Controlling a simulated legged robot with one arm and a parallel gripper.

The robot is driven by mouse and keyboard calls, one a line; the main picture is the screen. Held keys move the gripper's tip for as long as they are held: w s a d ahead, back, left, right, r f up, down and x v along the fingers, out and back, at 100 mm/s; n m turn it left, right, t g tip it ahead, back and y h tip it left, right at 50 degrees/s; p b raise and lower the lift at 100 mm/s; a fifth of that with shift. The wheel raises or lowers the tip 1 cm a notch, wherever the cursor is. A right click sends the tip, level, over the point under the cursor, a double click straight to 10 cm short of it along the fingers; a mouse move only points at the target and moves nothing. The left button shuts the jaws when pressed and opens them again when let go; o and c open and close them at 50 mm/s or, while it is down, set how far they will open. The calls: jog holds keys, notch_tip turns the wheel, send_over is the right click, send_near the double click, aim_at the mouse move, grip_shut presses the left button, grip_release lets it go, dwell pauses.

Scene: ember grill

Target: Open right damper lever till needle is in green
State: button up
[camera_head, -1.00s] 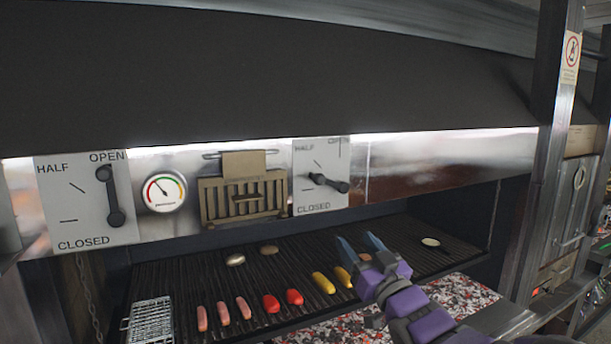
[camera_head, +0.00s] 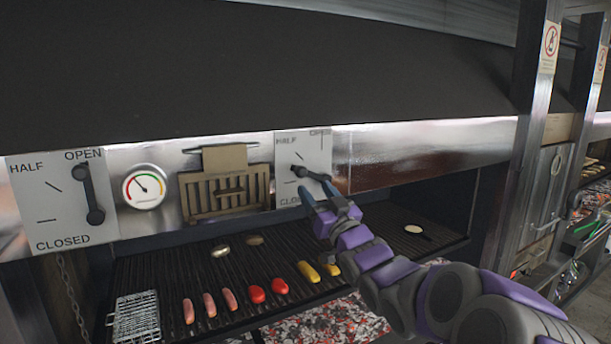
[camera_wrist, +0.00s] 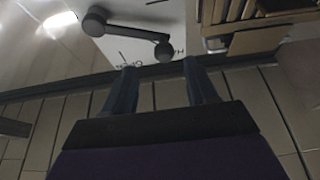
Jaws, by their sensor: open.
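The right damper lever (camera_head: 313,175) is a dark bar on a white plate (camera_head: 287,142) marked HALF, OPEN and CLOSED. Its free end points left, between the HALF and CLOSED sides. My gripper (camera_head: 316,189) is open, just below and in front of the lever, with its fingers covering part of the plate. In the wrist view the lever (camera_wrist: 130,33) lies beyond the fingertips (camera_wrist: 160,68), with nothing gripped; contact cannot be told. The round gauge (camera_head: 144,187) has a coloured arc; its needle points up and left, and the exact colour there is too small to tell.
The left damper lever (camera_head: 90,195) points up to OPEN. A brass slotted vent (camera_head: 225,190) sits between gauge and right plate. Below, sausages, red and yellow vegetables lie on the grill grate (camera_head: 180,265). A steel post (camera_head: 530,130) stands at right.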

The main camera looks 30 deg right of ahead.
aim_at(303, 176)
jog(key=x, duration=0.6)
jog(key=shift+w+a+p, duration=0.2)
jog(key=shift+a+p, duration=0.1)
jog(key=shift+d, duration=0.15)
jog(key=shift+c, duration=0.7)
grip_shut()
jog(key=shift+r, duration=0.15)
